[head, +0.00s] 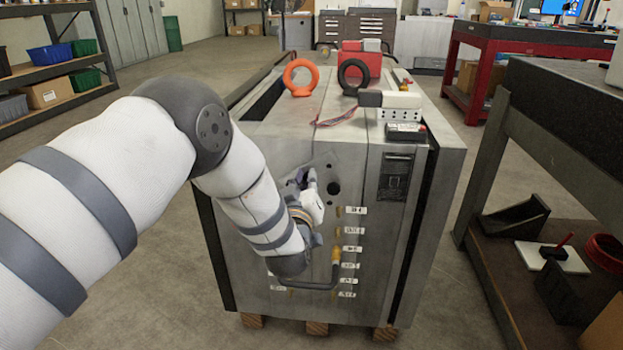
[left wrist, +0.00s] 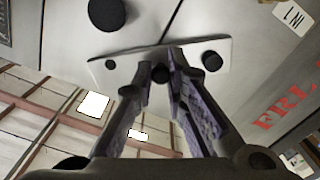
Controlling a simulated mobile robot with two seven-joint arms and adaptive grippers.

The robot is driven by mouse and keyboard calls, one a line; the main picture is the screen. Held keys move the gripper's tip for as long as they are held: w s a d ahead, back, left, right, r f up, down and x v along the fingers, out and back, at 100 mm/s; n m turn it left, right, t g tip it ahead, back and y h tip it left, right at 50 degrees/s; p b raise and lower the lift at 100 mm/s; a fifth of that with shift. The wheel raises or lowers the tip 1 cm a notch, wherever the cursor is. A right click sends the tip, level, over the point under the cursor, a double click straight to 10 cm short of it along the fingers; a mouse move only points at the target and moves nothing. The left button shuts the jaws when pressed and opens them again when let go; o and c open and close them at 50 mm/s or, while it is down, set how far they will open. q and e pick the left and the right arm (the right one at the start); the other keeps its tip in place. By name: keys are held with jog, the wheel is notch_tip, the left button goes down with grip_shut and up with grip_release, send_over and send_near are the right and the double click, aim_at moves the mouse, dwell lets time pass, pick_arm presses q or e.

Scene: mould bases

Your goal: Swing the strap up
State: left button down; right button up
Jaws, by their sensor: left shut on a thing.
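The strap (head: 322,162) is a light grey metal plate lying at a slant across the seam on the front face of the mould base (head: 365,220). My left gripper (head: 306,180) reaches it from the left and is shut on it, covering part of it in the head view. In the left wrist view the strap (left wrist: 195,52) spans the seam, with a dark round spot near each end. The fingertips of the left gripper (left wrist: 160,75) meet at its middle edge; the exact grip point is partly hidden. My right gripper is not in view.
An orange lifting ring (head: 287,78) and a black one (head: 342,76) stand on top of the mould base. A black hose (head: 310,286) and brass fittings project below the gripper. A dark workbench (head: 560,120) stands close on the right. Open floor lies to the left.

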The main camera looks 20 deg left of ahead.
pick_arm(q)
jog(key=a+r+n, duration=0.1)
jog(key=n, duration=0.1)
jog(key=r+n+p, duration=0.1)
jog(key=n, duration=0.1)
jog(key=shift+s+a+p, duration=0.1)
jog(key=shift+a+p, duration=0.2)
jog(key=shift+a, duration=0.1)
jog(key=n, duration=0.1)
jog(key=a+n, duration=0.1)
jog(key=shift+s+r+n+p, duration=0.15)
jog(key=shift+n+p, duration=0.15)
jog(key=shift+p, duration=0.1)
jog(key=shift+s+a+n, duration=0.15)
jog(key=shift+a+n, duration=0.3)
jog(key=shift+n, duration=0.65)
jog(key=shift+s+a+n, duration=0.15)
jog(key=shift+a+n, duration=0.3)
jog(key=shift+n, duration=0.65)
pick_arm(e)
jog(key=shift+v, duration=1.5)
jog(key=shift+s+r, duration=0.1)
pick_arm(q)
jog(key=c, duration=1.8)
grip_release()
jog(key=shift+c, duration=0.2)
jog(key=shift+s, duration=0.1)
